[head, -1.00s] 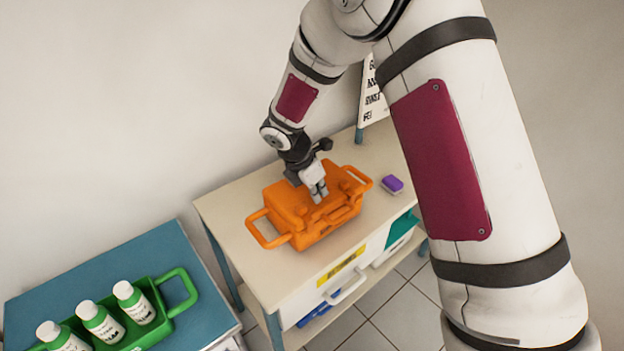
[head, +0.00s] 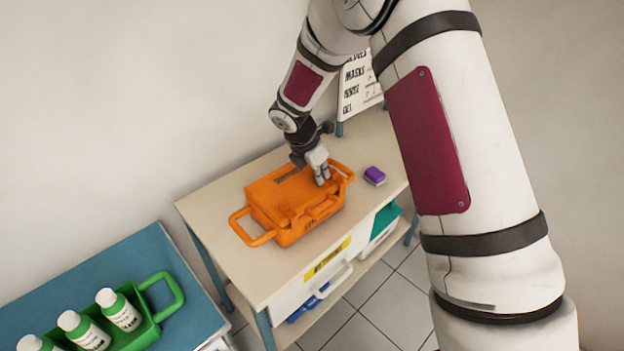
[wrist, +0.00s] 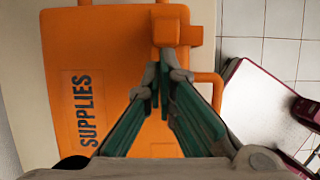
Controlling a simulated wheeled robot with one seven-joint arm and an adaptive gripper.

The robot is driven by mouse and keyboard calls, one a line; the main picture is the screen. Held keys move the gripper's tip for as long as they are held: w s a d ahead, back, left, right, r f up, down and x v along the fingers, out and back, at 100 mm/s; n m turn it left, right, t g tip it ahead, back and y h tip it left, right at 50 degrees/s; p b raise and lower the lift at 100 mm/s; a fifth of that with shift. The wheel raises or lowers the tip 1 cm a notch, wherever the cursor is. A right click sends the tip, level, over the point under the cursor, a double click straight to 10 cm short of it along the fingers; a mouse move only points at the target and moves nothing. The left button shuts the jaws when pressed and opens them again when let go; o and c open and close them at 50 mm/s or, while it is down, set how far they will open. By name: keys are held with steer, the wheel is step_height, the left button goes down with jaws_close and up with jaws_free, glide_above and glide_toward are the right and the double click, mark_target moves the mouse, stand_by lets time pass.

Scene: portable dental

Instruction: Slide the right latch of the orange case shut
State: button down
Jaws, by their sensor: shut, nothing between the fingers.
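The orange case (head: 268,192) stands closed on the cream-topped table. In the wrist view its lid (wrist: 105,50) carries the word SUPPLIES. A raised orange block (wrist: 175,30), which looks like the right latch, stands near the case's right end, just beyond my fingertips. My gripper (head: 322,180) is over the right part of the case, pointing down. In the wrist view my gripper (wrist: 163,78) is shut and empty, with its fingertips close to the block; I cannot tell whether they touch it. In the head view my fingers hide most of that latch.
A purple-and-white block (head: 375,176) lies right of the case on the table top (head: 215,195). The case's side handles (head: 250,232) stick out. A sign (head: 358,85) stands behind.

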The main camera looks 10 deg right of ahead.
steer(key=shift+w+d, duration=0.1)
steer(key=shift+d, duration=0.05)
steer(key=shift+s+a, duration=0.2)
steer(key=shift+a, duration=0.25)
steer(key=shift+s+a, duration=0.35)
steer(key=shift+a, duration=0.25)
steer(key=shift+s+a, duration=0.3)
steer(key=shift+a, duration=0.3)
steer(key=v, duration=1)
steer(key=shift+b, duration=0.4)
steer(key=shift+s+a, duration=0.1)
steer(key=shift+a, duration=0.05)
